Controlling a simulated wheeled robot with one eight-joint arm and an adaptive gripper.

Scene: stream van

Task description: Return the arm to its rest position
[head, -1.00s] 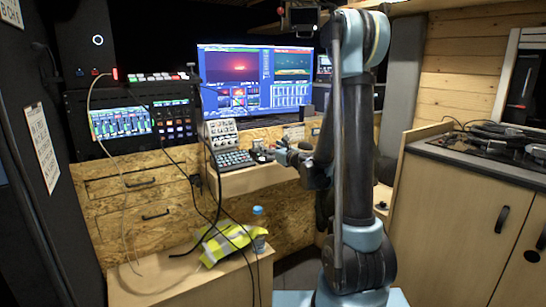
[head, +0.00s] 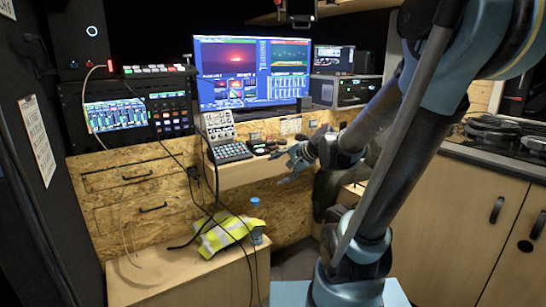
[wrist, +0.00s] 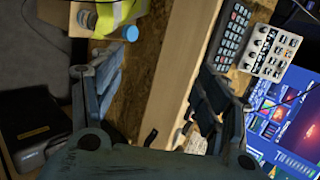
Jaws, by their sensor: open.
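My gripper (head: 288,164) is in front of the wooden desk edge in the head view, at the end of my arm reaching in from the right. Its jaws are open. In the wrist view both fingers show spread apart, and the space between the fingertips (wrist: 160,82) holds nothing. Behind that space are the pale desk edge and the chipboard front. My arm is bent, with its upper part leaning to the right of the head view and its forearm pointing left and down.
On the desk are a button keypad (head: 232,150), a knob panel (head: 218,124) and a monitor (head: 250,60). A yellow vest (head: 225,236) and a bottle (head: 256,220) are on the low wooden bench (head: 155,277). Wooden cabinets (head: 460,220) stand at the right.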

